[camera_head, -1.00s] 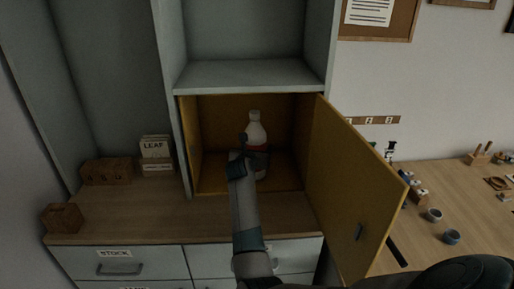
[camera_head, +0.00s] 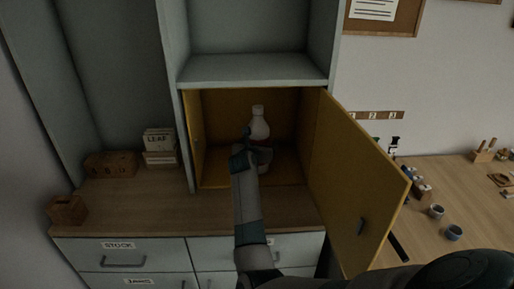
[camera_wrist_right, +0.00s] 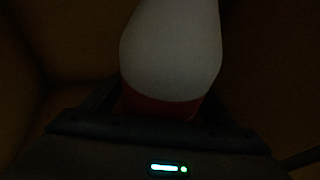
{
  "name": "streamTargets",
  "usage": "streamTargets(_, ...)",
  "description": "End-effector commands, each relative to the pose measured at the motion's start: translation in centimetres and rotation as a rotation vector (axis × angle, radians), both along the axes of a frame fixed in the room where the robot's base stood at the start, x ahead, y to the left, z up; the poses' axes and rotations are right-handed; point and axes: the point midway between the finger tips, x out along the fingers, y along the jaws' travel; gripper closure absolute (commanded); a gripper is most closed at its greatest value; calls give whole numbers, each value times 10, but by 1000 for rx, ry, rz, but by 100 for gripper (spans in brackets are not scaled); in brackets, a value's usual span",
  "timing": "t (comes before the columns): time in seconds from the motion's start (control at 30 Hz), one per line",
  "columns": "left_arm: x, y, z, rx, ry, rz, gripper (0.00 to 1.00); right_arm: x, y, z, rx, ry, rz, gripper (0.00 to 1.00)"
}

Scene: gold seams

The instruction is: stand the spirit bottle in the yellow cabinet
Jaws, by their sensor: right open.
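The spirit bottle (camera_head: 260,129), white with a red band, is upright inside the yellow cabinet (camera_head: 222,115), whose door (camera_head: 352,185) stands open to the right. Its lower part is partly hidden by my right gripper (camera_head: 250,152), which reaches into the cabinet from the front. In the right wrist view the bottle (camera_wrist_right: 172,50) is close in front of the palm, between the dark, open fingers. Whether a finger touches it is too dark to tell. The bottle appears to stand on the cabinet floor, but its base is mostly hidden. My left gripper is out of view.
A grey shelf (camera_head: 252,70) lies above the cabinet. Labelled drawers (camera_head: 125,256) are below. A bench (camera_head: 450,190) with small pots and tools is at the right.

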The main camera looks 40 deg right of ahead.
Motion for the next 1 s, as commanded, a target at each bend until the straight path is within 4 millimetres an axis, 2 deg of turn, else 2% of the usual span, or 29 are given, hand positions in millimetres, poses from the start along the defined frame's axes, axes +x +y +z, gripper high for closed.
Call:
streamTargets(0.27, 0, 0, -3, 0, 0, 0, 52, -16, 18, 6, -1, -1, 0, 20)
streamTargets(0.7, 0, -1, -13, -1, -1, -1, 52, -63, 70, 27, 1, -1, 1, 20)
streamTargets(1.0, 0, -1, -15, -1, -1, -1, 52, -77, 85, 35, 0, 0, -1, 20)
